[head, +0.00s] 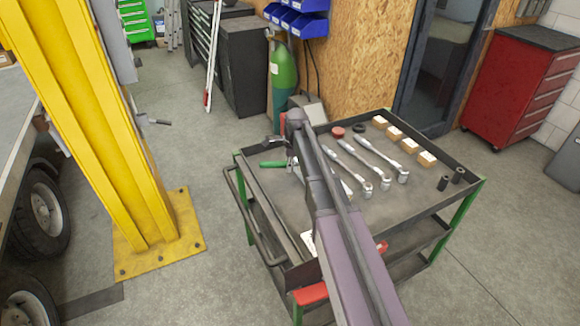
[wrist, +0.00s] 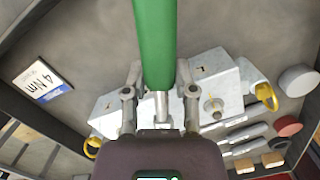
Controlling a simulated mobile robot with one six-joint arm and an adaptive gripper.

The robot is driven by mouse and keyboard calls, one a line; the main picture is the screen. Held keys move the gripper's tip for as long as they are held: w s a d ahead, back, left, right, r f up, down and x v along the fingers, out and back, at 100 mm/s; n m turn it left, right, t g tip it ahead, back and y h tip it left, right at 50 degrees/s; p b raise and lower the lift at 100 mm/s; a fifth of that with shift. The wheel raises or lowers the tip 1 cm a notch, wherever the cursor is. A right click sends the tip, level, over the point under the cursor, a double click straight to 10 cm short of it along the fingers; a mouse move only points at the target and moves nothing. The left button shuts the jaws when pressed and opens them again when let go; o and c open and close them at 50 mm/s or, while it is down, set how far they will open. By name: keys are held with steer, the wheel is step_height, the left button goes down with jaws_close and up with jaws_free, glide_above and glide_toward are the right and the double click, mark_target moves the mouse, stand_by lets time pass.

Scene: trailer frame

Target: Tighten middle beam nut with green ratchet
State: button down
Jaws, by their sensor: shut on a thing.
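The green ratchet shows in the head view by its green handle (head: 273,164), over the left part of the tool cart's top tray (head: 262,200). In the wrist view the green handle (wrist: 153,40) runs up from between my fingers. My gripper (wrist: 160,103) is shut on the ratchet at the metal shaft below the handle. In the head view my gripper (head: 291,152) is partly hidden by my arm. I cannot tell whether the ratchet touches the tray. The ratchet's head is hidden. I cannot make out the middle beam nut in either view.
Several silver wrenches (head: 342,168), wooden blocks (head: 395,133) and black sockets (head: 443,183) lie on the tray. A yellow post (head: 110,130) and trailer wheel (head: 42,208) stand left.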

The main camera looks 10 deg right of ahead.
steer(key=shift+w+m, duration=0.3)
steer(key=shift+w+d, duration=0.1)
steer(key=shift+w+d+m, duration=0.2)
steer(key=shift+w+m, duration=0.6)
steer(key=shift+m, duration=0.1)
steer(key=shift+w, duration=0.15)
steer(key=shift+w+d+m, duration=0.35)
steer(key=shift+w+m, duration=0.45)
steer(key=shift+m, duration=0.1)
